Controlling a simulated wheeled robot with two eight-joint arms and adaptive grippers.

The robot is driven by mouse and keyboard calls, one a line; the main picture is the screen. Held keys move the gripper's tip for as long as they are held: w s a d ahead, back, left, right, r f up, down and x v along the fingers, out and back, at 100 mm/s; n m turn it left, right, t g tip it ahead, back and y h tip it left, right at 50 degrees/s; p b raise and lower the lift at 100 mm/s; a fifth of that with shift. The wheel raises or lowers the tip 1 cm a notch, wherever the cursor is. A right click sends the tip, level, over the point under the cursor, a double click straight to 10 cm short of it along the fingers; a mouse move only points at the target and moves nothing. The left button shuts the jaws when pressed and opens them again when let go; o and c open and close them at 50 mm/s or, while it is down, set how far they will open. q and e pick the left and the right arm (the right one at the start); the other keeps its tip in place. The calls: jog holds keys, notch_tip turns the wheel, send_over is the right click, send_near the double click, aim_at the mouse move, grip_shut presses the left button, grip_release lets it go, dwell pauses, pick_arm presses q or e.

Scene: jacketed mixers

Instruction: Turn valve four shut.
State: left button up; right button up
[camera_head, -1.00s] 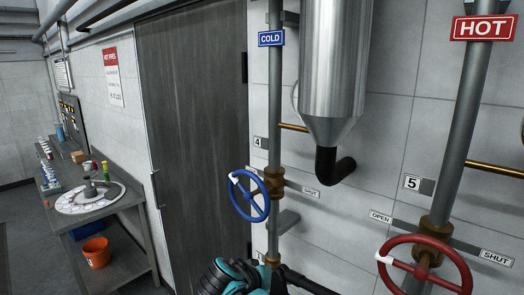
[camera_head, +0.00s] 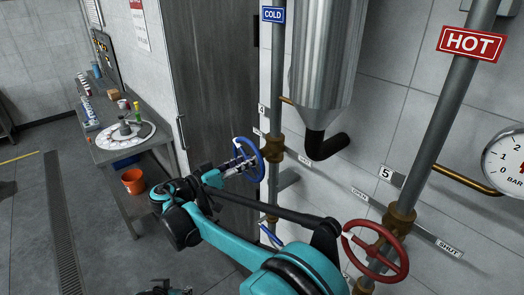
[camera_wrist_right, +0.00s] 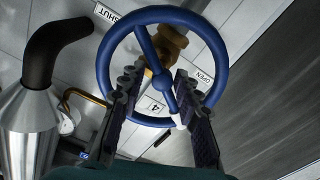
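Valve four is the blue handwheel (camera_head: 263,166) on the grey pipe with the blue COLD sign (camera_head: 272,15). It also shows in the right wrist view (camera_wrist_right: 217,50), with the "4" label (camera_wrist_right: 157,107) and the OPEN and SHUT labels behind it. A white mark (camera_wrist_right: 176,120) sits on its rim at one spoke's end. My right gripper (camera_head: 246,162) is at the wheel's face. In the wrist view its two fingers (camera_wrist_right: 157,82) are apart, on either side of a spoke near the hub. Contact cannot be told. My left gripper (camera_head: 165,290) barely shows at the bottom edge.
A red handwheel (camera_head: 375,250) on the HOT pipe stands near my right arm. A metal vessel (camera_head: 323,70) hangs right of the blue wheel. A bench (camera_head: 110,155) with an orange bucket (camera_head: 132,181) is at the left. The floor left of my arm is clear.

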aim_at(263, 153)
jog(key=x, duration=0.6)
jog(key=shift+w+f+p, duration=0.1)
jog(key=shift+w+p, duration=0.05)
jog(key=shift+p, duration=0.25)
jog(key=shift+d, duration=0.1)
grip_shut()
